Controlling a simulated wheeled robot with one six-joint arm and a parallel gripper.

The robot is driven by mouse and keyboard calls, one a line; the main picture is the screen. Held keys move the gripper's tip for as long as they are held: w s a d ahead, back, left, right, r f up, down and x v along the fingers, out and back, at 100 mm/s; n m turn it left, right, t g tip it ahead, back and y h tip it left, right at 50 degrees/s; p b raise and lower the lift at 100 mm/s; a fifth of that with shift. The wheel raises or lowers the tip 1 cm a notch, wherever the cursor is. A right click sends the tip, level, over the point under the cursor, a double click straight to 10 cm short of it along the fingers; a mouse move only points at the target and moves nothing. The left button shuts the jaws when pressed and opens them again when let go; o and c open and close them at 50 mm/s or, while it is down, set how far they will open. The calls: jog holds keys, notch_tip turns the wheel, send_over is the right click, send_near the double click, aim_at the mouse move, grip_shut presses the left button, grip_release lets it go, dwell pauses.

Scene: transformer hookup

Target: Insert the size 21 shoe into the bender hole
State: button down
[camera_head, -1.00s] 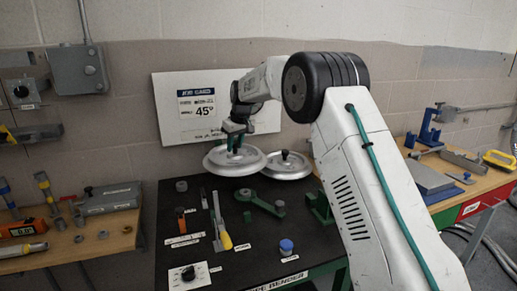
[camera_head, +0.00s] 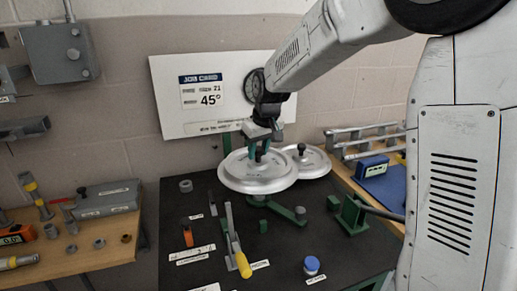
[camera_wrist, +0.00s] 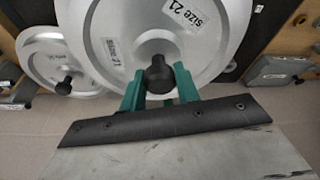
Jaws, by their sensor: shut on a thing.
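The size 21 shoe (camera_head: 245,178) is a wide silver disc. Its "size 21" labels show in the wrist view (camera_wrist: 135,35). My gripper (camera_head: 262,150) is shut on the black knob at the shoe's centre, with green fingers on either side of it in the wrist view (camera_wrist: 160,85). The shoe hangs roughly level above the back of the black table. Below it, the green bender arm (camera_head: 284,210) is partly covered by the disc. I cannot make out the bender hole.
A second silver shoe (camera_head: 318,163) with a black knob stands just behind and right. A green bracket (camera_head: 350,216), a yellow-handled tool (camera_head: 241,260) and a blue-capped item (camera_head: 312,264) are on the table (camera_head: 215,275). The job card board (camera_head: 200,110) is behind.

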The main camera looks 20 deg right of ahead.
aim_at(260, 162)
jog(key=shift+s, duration=0.1)
jog(key=shift+f, duration=2.95)
jog(key=shift+f, duration=1.55)
jog(key=c, duration=0.9)
grip_release()
jog(key=shift+c, duration=0.2)
jog(key=shift+r, duration=2.5)
